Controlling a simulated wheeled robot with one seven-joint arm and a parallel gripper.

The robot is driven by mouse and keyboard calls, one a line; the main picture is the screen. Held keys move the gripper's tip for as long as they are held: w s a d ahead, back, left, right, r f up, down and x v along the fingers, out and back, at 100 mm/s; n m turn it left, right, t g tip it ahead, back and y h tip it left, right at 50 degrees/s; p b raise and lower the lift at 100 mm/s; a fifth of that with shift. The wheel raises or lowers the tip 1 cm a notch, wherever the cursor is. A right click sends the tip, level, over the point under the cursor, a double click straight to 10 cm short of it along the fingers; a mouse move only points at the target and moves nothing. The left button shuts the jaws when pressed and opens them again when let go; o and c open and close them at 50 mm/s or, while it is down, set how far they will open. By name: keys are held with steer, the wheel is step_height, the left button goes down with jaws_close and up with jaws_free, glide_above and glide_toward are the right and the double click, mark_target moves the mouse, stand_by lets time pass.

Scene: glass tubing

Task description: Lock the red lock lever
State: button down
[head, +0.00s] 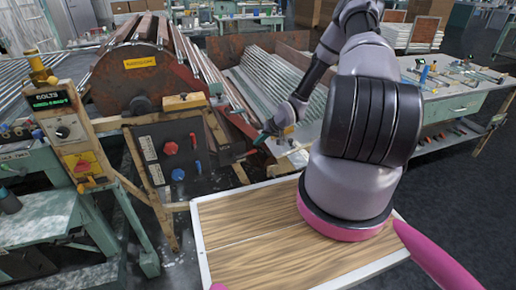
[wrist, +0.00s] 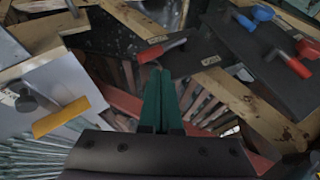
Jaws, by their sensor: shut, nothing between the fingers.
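A red lever (wrist: 162,50) is mounted on a small dark plate (wrist: 195,55), seen in the wrist view just ahead of my gripper. It lies at a slant across the plate's left end. My gripper (wrist: 158,72) has green fingers pressed together with nothing between them. In the head view my gripper (head: 259,139) is small, reaching down beside the dark plate; the red lever is hard to make out there.
A black panel (head: 165,158) with red and blue knobs stands left of my gripper. In the wrist view a yellow handle (wrist: 60,117) on a pale plate is to the left. Wooden beams (wrist: 245,105) frame the spot. Metal tubes (head: 265,80) lie behind.

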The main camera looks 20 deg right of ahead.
steer(key=s+d+r, duration=0.3)
steer(key=d+r, duration=0.1)
steer(key=d, duration=0.1)
steer(key=shift+s+d, duration=0.35)
steer(key=shift+r, duration=0.1)
